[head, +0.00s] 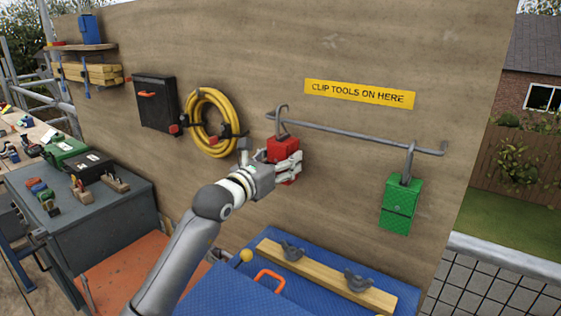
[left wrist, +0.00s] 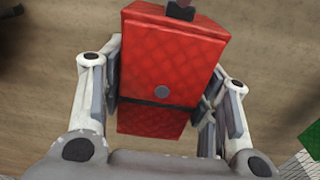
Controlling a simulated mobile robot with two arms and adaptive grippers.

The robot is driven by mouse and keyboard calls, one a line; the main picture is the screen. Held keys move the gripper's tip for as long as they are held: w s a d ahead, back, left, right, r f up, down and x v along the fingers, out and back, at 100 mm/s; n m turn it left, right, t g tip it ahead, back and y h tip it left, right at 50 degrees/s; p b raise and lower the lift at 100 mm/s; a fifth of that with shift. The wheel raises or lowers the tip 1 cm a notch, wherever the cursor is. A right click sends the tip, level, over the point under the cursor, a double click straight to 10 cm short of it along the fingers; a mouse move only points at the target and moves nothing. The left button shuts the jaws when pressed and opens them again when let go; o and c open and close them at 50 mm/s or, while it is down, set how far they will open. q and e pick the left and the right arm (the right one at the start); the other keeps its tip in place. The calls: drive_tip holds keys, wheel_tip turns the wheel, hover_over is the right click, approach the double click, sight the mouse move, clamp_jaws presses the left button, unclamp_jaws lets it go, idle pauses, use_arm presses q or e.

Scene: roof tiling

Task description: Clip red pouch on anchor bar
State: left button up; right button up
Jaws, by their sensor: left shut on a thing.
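The red pouch (head: 281,149) is held by my left gripper (head: 287,166) in front of the wooden wall. The pouch's grey hook reaches up to the left end of the anchor bar (head: 345,132); I cannot tell whether it is around the bar or just in front of it. In the left wrist view, the red pouch (left wrist: 165,75) sits between the two fingers of my left gripper (left wrist: 160,105). The hook is mostly cut off at the top there. A green pouch (head: 400,206) hangs by its hook from the right part of the bar. My right gripper is not in view.
A yellow sign (head: 360,94) is above the bar. A yellow hose coil (head: 210,122) and a black case (head: 156,103) are on the wall at left. Below lie a blue chest (head: 235,293) and a wooden plank (head: 325,278) with wing nuts. A grey bench (head: 100,215) stands left.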

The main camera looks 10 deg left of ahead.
use_arm(q)
drive_tip(key=shift+r+b, duration=0.1)
drive_tip(key=shift+b, duration=0.2)
idle(0.4)
drive_tip(key=shift+f, duration=0.2)
drive_tip(key=shift+w+f+b, duration=0.1)
drive_tip(key=shift+f+b, duration=0.2)
drive_tip(key=shift+b, duration=0.15)
drive_tip(key=shift+f, duration=0.15)
drive_tip(key=shift+f+b, duration=0.4)
drive_tip(key=shift+b, duration=0.05)
idle(0.3)
